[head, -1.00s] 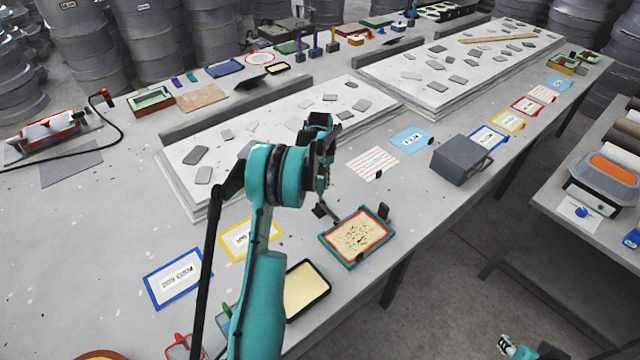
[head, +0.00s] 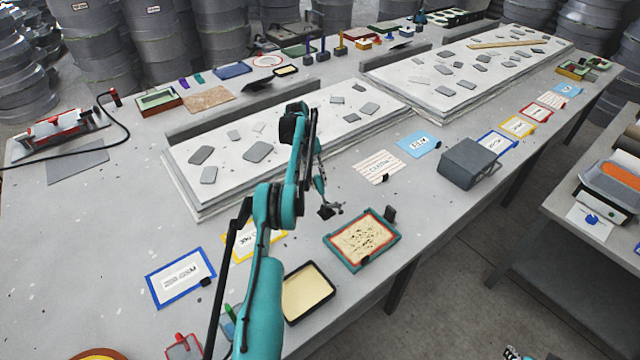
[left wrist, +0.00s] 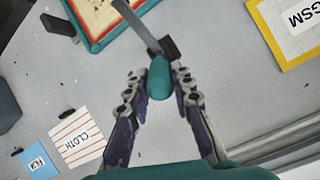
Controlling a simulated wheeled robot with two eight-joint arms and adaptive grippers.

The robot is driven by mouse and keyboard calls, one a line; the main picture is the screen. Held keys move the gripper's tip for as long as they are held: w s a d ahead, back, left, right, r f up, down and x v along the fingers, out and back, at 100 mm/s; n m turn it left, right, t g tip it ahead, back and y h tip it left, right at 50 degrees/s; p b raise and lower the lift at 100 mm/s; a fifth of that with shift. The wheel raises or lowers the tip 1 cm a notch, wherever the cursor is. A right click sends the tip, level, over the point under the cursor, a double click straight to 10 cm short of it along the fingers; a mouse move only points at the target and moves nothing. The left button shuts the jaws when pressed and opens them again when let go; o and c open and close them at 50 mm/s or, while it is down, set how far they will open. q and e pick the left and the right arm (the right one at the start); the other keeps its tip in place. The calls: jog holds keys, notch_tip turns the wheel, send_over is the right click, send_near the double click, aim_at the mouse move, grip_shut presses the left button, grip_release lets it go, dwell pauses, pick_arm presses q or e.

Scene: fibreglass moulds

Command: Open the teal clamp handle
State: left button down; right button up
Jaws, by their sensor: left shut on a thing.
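The teal clamp handle (left wrist: 160,78) shows between my left fingers in the left wrist view. My left gripper (left wrist: 160,82) is shut on it, with a finger on each side. A grey metal bar (left wrist: 136,28) and a dark block (left wrist: 163,47) of the clamp lie just beyond the handle, near the teal-framed tray (left wrist: 90,38). In the head view my left gripper (head: 320,182) points down over the dark clamp (head: 328,211), left of that tray (head: 395,241); the handle is not clear there. A small part of my right gripper (head: 512,353) shows at the bottom edge, its fingers unclear.
A black tray (head: 329,290) of cream material lies in front. Blue (head: 152,290) and yellow (head: 231,256) framed labels lie to the left. A raised slab (head: 215,185) with grey pieces stands behind. A grey box (head: 467,165) stands to the right.

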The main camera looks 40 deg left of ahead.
jog(key=shift+w+f, duration=0.1)
jog(key=shift+f, duration=0.2)
jog(key=shift+w+a+r, duration=0.1)
jog(key=shift+w+a, duration=0.05)
grip_shut()
jog(key=w+a+r+n+t+y, duration=0.1)
jog(key=w+a+n+y, duration=0.15)
jog(key=w+a, duration=0.8)
jog(key=w+a+r+n+t+y, duration=0.15)
jog(key=w+a+n, duration=0.25)
jog(key=w+a, duration=0.7)
jog(key=n+g+y, duration=0.1)
jog(key=n+y, duration=0.4)
jog(key=n, duration=0.1)
send_near(319, 185)
jog(key=x, duration=0.7)
jog(key=shift+w+f, duration=0.1)
jog(key=shift+f, duration=0.05)
